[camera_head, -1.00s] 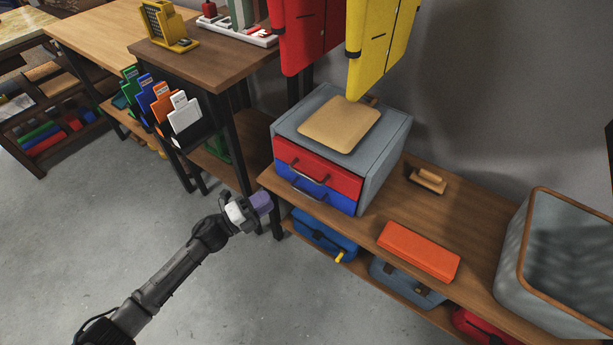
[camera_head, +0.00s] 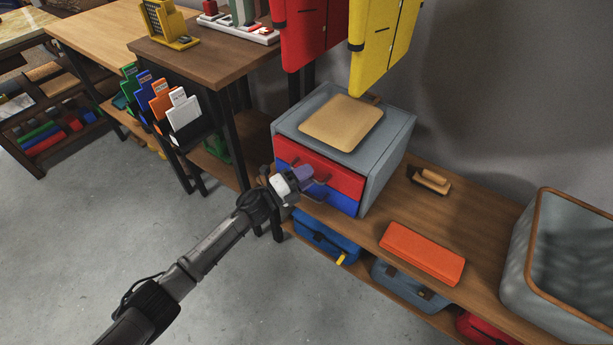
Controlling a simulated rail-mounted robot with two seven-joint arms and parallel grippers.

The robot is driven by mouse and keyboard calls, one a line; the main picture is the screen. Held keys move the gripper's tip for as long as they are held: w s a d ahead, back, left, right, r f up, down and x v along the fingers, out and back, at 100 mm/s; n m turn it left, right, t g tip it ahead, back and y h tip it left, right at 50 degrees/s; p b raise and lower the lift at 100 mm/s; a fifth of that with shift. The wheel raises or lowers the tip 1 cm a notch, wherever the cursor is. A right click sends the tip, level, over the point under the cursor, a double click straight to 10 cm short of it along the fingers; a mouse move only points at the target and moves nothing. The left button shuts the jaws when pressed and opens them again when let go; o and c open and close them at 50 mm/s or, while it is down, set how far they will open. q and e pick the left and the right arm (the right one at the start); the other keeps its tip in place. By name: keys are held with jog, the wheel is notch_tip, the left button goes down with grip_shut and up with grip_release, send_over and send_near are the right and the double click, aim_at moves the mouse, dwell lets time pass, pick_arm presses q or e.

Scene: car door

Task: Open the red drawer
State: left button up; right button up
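The red drawer (camera_head: 340,179) is the upper drawer of a grey cabinet (camera_head: 385,165) standing on a wooden bench. It looks shut. A blue drawer (camera_head: 340,201) sits right below it. My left gripper (camera_head: 303,175) is in front of the drawers at their left part, close to the red drawer's handle. It covers part of the drawer fronts and handles. I cannot tell whether it touches the handle or whether its fingers are open or shut. My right gripper is not in view.
A tan board (camera_head: 342,122) lies on the cabinet. An orange box (camera_head: 422,252) and a wooden-handled tool (camera_head: 430,180) lie on the bench, with a grey bin (camera_head: 570,260) at right. Red (camera_head: 305,30) and yellow (camera_head: 383,40) garment-like items hang above. The floor in front is clear.

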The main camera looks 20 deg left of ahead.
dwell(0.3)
pick_arm(q)
grip_shut()
dwell(0.4)
